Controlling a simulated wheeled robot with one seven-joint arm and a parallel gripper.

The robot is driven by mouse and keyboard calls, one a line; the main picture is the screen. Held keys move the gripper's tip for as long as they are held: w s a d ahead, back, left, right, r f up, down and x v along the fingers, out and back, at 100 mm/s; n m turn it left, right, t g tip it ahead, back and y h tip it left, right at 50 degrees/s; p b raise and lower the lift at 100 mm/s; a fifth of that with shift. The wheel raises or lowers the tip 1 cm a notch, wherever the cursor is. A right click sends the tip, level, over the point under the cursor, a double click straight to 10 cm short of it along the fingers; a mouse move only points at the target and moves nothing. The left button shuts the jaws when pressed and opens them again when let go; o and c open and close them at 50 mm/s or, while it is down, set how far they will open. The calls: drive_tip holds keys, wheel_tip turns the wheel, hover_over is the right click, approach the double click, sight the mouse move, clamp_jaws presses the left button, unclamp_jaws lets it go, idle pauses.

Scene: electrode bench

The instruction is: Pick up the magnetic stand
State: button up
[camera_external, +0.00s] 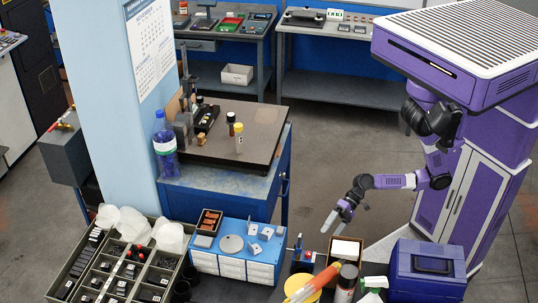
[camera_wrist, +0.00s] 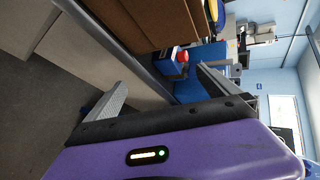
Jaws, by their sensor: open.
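A small blue block with a red knob and a thin dark upright, which looks like the magnetic stand (camera_external: 303,258), is on the near bench, right of the blue-and-white unit. A blue-sided block with a red knob, probably the same stand (camera_wrist: 168,68), shows in the wrist view beyond and between the fingers. My gripper (camera_external: 333,219) is open and empty, up and to the right of the stand in the external view. The fingers also show in the wrist view (camera_wrist: 161,77), apart from the block. A second upright post stands on the dark plate at the left, and I cannot tell what it is.
A blue case (camera_external: 426,265) is to the right. The blue-and-white unit (camera_external: 232,268) is close at left. Open floor (camera_external: 300,190) lies behind.

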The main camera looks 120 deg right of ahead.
drive_tip(key=w+d+r+m+y+p, duration=0.1)
drive_tip(key=w+r+m+y, duration=0.1)
drive_tip(key=w+r+y, duration=0.3)
drive_tip(key=w+d+r+m+y, duration=0.1)
drive_tip(key=w+r, duration=0.1)
drive_tip(key=r, duration=0.4)
drive_tip(key=m+g+b, duration=0.2)
drive_tip(key=m+b, duration=0.2)
drive_tip(key=m, duration=0.4)
approach(302, 261)
drive_tip(key=shift+x, duration=0.8)
drive_tip(key=shift+w+a+f, duration=0.15)
drive_tip(key=shift+w+f, duration=0.1)
drive_tip(key=shift+f, duration=0.25)
drive_tip(key=x, duration=0.7)
drive_tip(key=shift+w+a, duration=0.1)
drive_tip(key=shift+a, duration=0.1)
drive_tip(key=c, duration=1.8)
drive_tip(key=shift+w+r, duration=0.1)
drive_tip(key=shift+r, duration=0.15)
drive_tip(key=shift+c, duration=1.4)
